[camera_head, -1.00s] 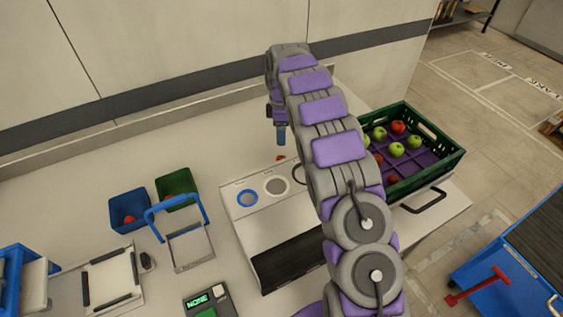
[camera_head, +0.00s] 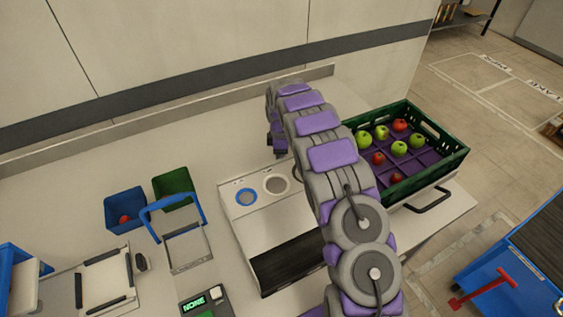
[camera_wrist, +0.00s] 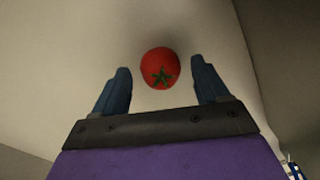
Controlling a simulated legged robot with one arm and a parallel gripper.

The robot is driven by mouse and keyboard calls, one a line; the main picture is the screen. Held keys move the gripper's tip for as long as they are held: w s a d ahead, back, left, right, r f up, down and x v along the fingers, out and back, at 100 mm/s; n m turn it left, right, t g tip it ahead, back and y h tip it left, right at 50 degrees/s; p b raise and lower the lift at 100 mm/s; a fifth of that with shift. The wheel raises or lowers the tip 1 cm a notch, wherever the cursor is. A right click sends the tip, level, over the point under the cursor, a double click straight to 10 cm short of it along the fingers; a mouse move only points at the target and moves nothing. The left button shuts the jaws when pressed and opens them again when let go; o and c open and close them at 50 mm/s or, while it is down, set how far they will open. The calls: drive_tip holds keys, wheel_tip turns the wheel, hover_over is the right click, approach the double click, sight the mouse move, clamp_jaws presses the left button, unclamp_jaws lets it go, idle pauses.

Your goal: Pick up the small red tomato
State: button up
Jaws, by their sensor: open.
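The small red tomato (camera_wrist: 160,62) with a green star-shaped stem shows in the wrist view on a pale surface. It lies between and slightly beyond the two blue fingertips of my gripper (camera_wrist: 160,70), with a gap on both sides. My gripper is open and empty. In the head view my gripper (camera_head: 279,148) is low over the white counter, behind the panel with round holes. The tomato is hidden there behind my gripper and arm.
A green crate (camera_head: 456,158) with red and green fruits stands right of my arm. A blue bin (camera_head: 125,208) with a red item and a green bin (camera_head: 173,183) stand left. The holed panel unit (camera_head: 262,214) stands close by. Counter behind is clear.

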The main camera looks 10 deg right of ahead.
drive_tip(key=shift+f, duration=0.15)
drive_tip(key=c, duration=1.1)
